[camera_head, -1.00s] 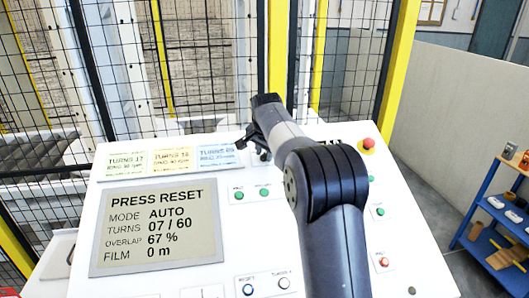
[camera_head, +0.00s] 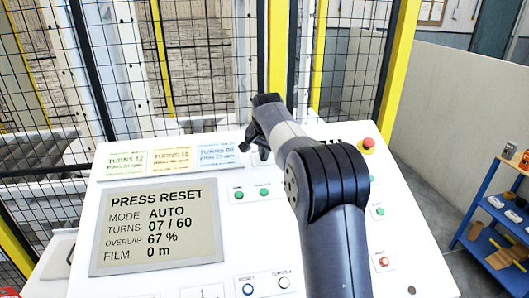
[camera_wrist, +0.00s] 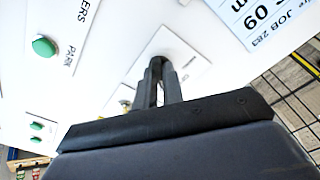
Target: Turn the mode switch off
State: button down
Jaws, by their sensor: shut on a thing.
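The white control panel (camera_head: 345,272) fills the middle of the head view. Its screen (camera_head: 155,228) reads "PRESS RESET", mode "AUTO", turns "07 / 60". My gripper (camera_head: 256,143) is at the panel's upper part, just right of the blue job card. In the wrist view my gripper (camera_wrist: 160,65) points at a white label plate (camera_wrist: 187,58) on the panel, with its fingers close together. It is shut on what seems to be the mode switch knob. The fingers hide the knob, so I cannot tell which way it is turned.
A green button (camera_wrist: 44,46) marked "PARK" is left of the fingers in the wrist view. A red emergency button (camera_head: 367,145) stands at the panel's upper right. A mesh fence (camera_head: 210,60) rises behind. A blue shelf (camera_head: 490,225) is at the right.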

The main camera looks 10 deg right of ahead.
jog(key=n, duration=0.7)
jog(key=shift+y, duration=0.3)
dwell(0.4)
jog(key=c, duration=1.5)
grip_release()
jog(key=b+v, duration=0.2)
jog(key=v, duration=0.8)
jog(key=shift+s+r, duration=0.3)
